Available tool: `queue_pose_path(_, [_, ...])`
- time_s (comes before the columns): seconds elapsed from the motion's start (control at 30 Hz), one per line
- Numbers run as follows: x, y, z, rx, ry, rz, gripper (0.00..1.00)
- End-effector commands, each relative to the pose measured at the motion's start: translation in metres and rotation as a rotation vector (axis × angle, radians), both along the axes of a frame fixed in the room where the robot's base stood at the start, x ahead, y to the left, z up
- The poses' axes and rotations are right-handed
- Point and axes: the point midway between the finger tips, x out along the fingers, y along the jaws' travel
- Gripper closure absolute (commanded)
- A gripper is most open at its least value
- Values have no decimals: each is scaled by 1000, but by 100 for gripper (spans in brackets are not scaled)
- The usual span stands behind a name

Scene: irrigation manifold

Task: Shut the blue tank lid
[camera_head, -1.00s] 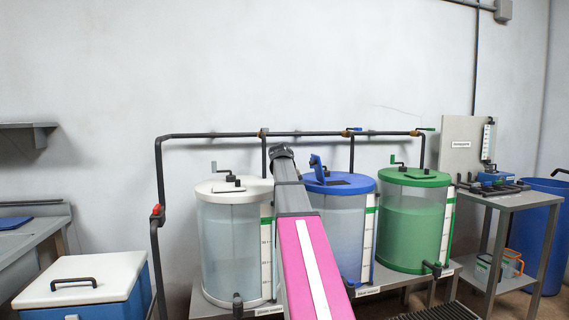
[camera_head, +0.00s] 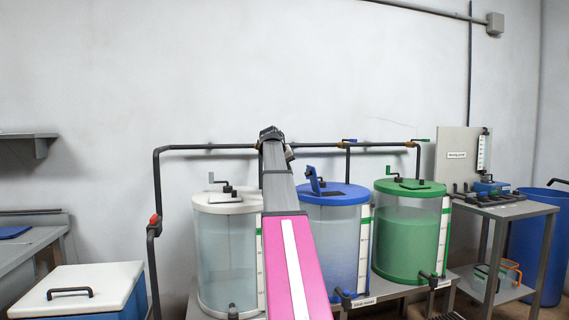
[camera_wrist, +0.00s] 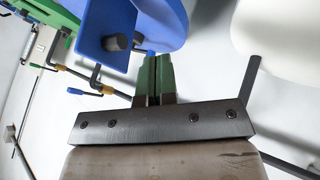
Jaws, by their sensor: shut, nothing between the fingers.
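The blue tank (camera_head: 332,240) stands between the white-topped and green tanks. Its round blue top (camera_head: 340,194) carries a small blue lid flap (camera_head: 313,180) that stands open, tilted up near the left side. In the wrist view the blue lid flap (camera_wrist: 96,22) is close, at upper left, with a dark round knob (camera_wrist: 117,42) on it. My gripper (camera_wrist: 154,58) has green fingers, shut together and empty, beside the flap in that picture. Contact with the blue parts cannot be told. In the head view my arm hides the gripper.
The white-topped tank (camera_head: 225,250) and green tank (camera_head: 405,240) flank the blue one. A dark pipe (camera_head: 210,147) with valve handles runs behind and above the tanks. A cooler box (camera_head: 75,280) is at lower left. A side table (camera_head: 505,209) stands at right.

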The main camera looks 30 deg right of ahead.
Motion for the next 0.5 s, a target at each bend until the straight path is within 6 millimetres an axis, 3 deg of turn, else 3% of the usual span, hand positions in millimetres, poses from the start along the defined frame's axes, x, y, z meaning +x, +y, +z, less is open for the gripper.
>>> queue_pose_path(0.2, [10, -25, -31, -1, 0, 0, 100])
queue_pose_path(0.5, [-1, -56, -24, 0, -1, 0, 100])
